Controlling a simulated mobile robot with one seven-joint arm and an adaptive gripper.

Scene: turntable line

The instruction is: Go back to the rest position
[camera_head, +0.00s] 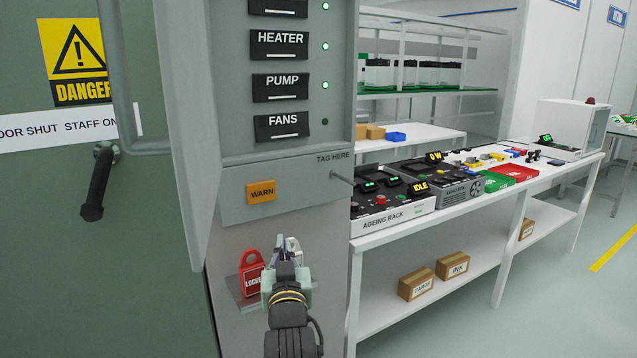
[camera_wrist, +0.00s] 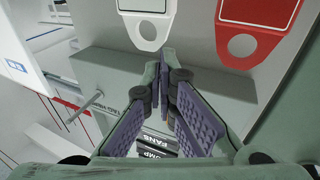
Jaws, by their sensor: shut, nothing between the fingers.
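My gripper (camera_head: 286,252) is low in front of the grey cabinet, below the panel with the orange WARN label (camera_head: 261,191). In the wrist view its two purple-padded fingers (camera_wrist: 165,72) meet at the tips with nothing between them. A red tag (camera_head: 250,268) with a hole stands on a small ledge just left of the gripper; it also shows in the wrist view (camera_wrist: 262,14). A white tag (camera_wrist: 143,27) with a hole is beside it in the wrist view, close past the fingertips. The gripper mostly hides that spot in the head view.
A bare peg (camera_head: 341,177) sticks out under TAG HERE. The open cabinet door (camera_head: 183,120) stands left of the switch panel, near a green door with a handle (camera_head: 98,182). A long white bench (camera_head: 400,226) with equipment is on the right. Floor at far right is clear.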

